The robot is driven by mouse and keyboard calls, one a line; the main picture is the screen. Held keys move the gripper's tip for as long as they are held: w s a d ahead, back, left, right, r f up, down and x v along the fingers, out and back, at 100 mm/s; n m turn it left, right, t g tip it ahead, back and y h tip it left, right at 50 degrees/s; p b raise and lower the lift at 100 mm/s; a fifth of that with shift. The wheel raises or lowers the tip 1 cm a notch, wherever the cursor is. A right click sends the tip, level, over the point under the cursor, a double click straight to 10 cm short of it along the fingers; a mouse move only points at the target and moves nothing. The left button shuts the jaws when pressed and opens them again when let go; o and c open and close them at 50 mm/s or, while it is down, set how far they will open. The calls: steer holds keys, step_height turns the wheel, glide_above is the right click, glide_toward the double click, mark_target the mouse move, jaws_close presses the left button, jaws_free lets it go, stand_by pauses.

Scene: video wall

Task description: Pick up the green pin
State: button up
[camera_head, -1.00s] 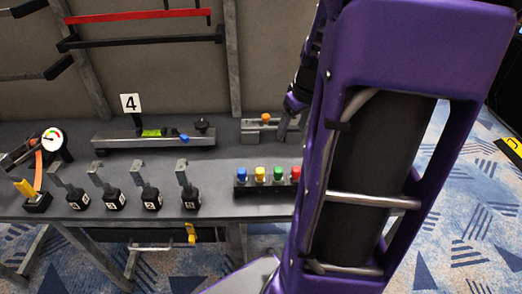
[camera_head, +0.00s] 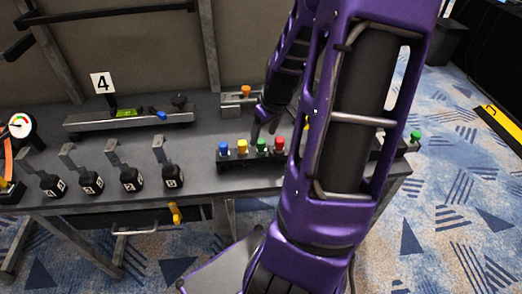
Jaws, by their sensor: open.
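The green pin (camera_head: 262,145) stands in a dark rack (camera_head: 235,164) on the grey table, between the yellow pin (camera_head: 242,146) and the red pin (camera_head: 280,144). A blue pin (camera_head: 224,148) is at the rack's left end. My gripper (camera_head: 264,134) is just above and behind the green pin, pointing down, with its fingers dark and small in the picture. It is open. I cannot tell whether the fingers touch the pin. My purple arm covers the table right of the rack.
Several numbered levers (camera_head: 128,180) stand left of the rack. Behind are a grey fixture with an orange knob (camera_head: 246,91) and a long bar (camera_head: 130,120) by the number 4 sign (camera_head: 103,83). Another green knob (camera_head: 415,136) shows at the table's right end.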

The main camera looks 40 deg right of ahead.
mark_target(261, 141)
steer(key=b+x, duration=0.1)
steer(key=x, duration=0.4)
steer(key=shift+d, duration=0.1)
jaws_close()
